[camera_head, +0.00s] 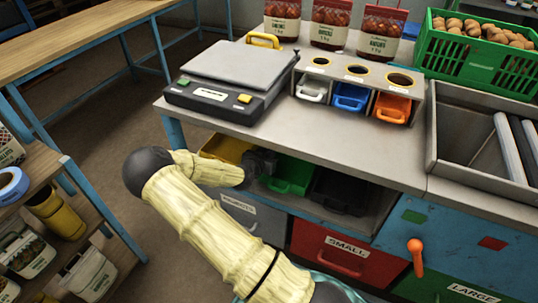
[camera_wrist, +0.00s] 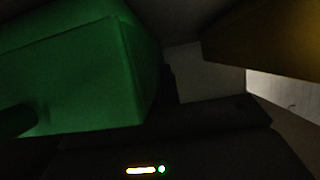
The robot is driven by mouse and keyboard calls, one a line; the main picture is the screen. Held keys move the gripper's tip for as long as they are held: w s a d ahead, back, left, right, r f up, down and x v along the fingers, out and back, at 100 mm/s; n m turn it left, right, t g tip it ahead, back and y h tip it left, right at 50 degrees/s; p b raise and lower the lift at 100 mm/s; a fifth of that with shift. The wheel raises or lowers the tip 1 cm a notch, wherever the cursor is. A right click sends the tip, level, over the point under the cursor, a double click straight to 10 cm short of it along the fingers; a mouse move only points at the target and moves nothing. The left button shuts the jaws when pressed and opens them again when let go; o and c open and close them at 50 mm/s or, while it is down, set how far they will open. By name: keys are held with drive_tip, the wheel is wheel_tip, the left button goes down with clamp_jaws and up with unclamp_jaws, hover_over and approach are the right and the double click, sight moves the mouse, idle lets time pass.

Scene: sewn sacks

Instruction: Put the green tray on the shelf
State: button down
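The green tray (camera_head: 290,174) sits in the open bay under the counter top, between a yellow tray (camera_head: 228,149) and a black tray (camera_head: 340,190). My gripper (camera_head: 262,162) is dark and reaches into this bay at the green tray's left side. In the wrist view the green tray (camera_wrist: 90,75) fills the upper left, very close, and the yellow tray (camera_wrist: 275,38) shows at upper right. The wrist view is very dark. My fingertips do not show clearly, so I cannot tell whether they touch or hold the tray.
The counter top (camera_head: 300,125) overhangs the bay closely. A scale (camera_head: 225,75) and a holder with small white, blue and orange bins (camera_head: 350,97) stand on it. Labelled drawers (camera_head: 345,255) lie below. A wooden side shelf (camera_head: 40,175) with goods stands at left.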

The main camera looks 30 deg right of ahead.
drive_tip(key=c, duration=1.6)
unclamp_jaws()
drive_tip(key=shift+f, duration=0.15)
drive_tip(key=p+v, duration=0.2)
drive_tip(key=v, duration=1)
